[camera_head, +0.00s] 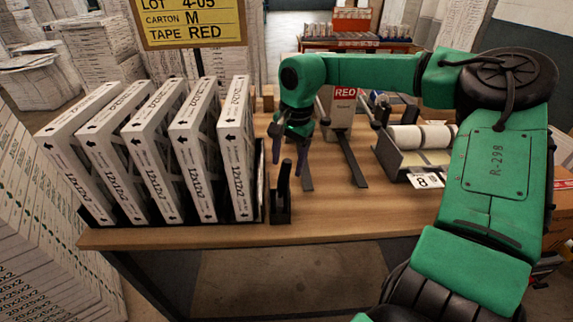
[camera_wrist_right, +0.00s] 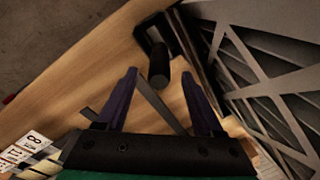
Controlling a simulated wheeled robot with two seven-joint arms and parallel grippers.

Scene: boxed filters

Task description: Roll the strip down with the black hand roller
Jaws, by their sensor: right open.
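The black hand roller (camera_head: 284,180) stands upright in a dark holder (camera_head: 281,218) at the table's front edge, just right of the row of boxed filters. In the right wrist view its black cylindrical handle (camera_wrist_right: 158,65) points up towards the camera. My right gripper (camera_head: 289,157) is open, with its purple fingers pointing down above the roller. In the wrist view the open fingers (camera_wrist_right: 159,76) lie on either side of the handle's line, and nothing is held between them. I cannot make out a strip on a carton. My left gripper is not in view.
White boxed filters (camera_head: 150,160) stand in a black rack close on the left. Dark flat bars (camera_head: 352,160) lie on the wooden table (camera_head: 330,222). A dispenser with white rolls (camera_head: 421,135) stands at right, and a box labelled RED (camera_head: 343,97) behind. The front right tabletop is clear.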

